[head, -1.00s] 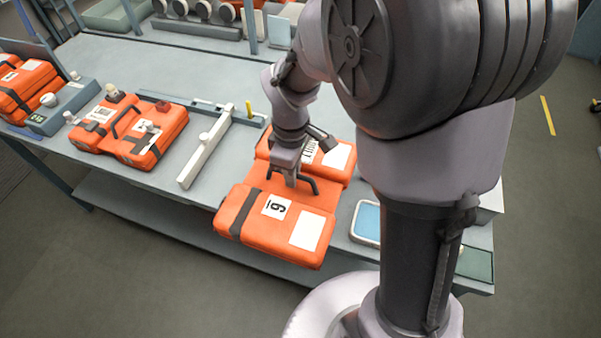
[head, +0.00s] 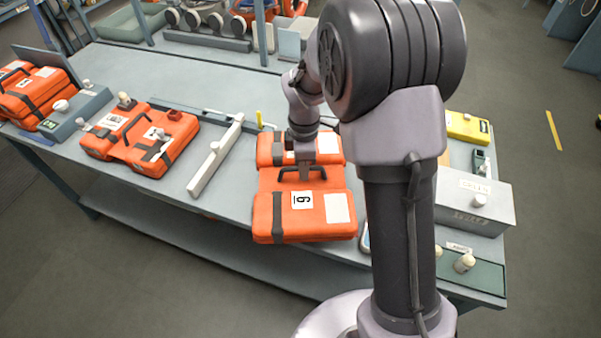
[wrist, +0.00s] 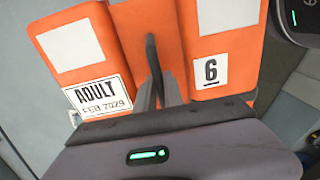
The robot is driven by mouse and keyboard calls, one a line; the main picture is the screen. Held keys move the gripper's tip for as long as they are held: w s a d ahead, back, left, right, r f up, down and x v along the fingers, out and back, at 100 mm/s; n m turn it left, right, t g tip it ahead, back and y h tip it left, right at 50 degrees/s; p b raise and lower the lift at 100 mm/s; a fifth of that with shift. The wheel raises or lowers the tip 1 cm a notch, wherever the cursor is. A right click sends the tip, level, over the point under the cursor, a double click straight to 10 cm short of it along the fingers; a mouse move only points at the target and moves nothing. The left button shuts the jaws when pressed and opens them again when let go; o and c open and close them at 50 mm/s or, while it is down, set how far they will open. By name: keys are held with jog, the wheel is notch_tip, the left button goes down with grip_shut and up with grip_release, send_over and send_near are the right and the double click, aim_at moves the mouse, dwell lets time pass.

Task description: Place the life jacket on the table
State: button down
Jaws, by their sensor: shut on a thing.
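The orange life jacket (head: 264,216), marked 6, is at the front of the grey table (head: 215,84), its near half reaching toward the table's front edge. My gripper (head: 304,172) is shut on the black handle in its middle. The wrist view shows the jacket (wrist: 227,50) with its "ADULT" and "6" labels, and my gripper (wrist: 160,92) around the handle. I cannot tell whether the jacket touches the table top.
A second orange jacket (head: 130,150) lies to the left, beside a pale bar (head: 215,157). Another orange pack (head: 55,82) and a grey device (head: 77,108) are at far left. A grey box (head: 470,205) and yellow case (head: 467,127) stand at right. The table's back middle is clear.

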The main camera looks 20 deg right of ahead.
jog(key=shift+w+a+f, duration=0.1)
jog(key=shift+w+f, duration=0.1)
jog(key=shift+w, duration=0.95)
notch_tip(320, 180, down, 4)
jog(key=shift+r+b, duration=0.2)
jog(key=shift+b, duration=0.9)
jog(key=shift+r, duration=0.15)
jog(key=c, duration=1.5)
grip_release()
jog(key=shift+o, duration=0.2)
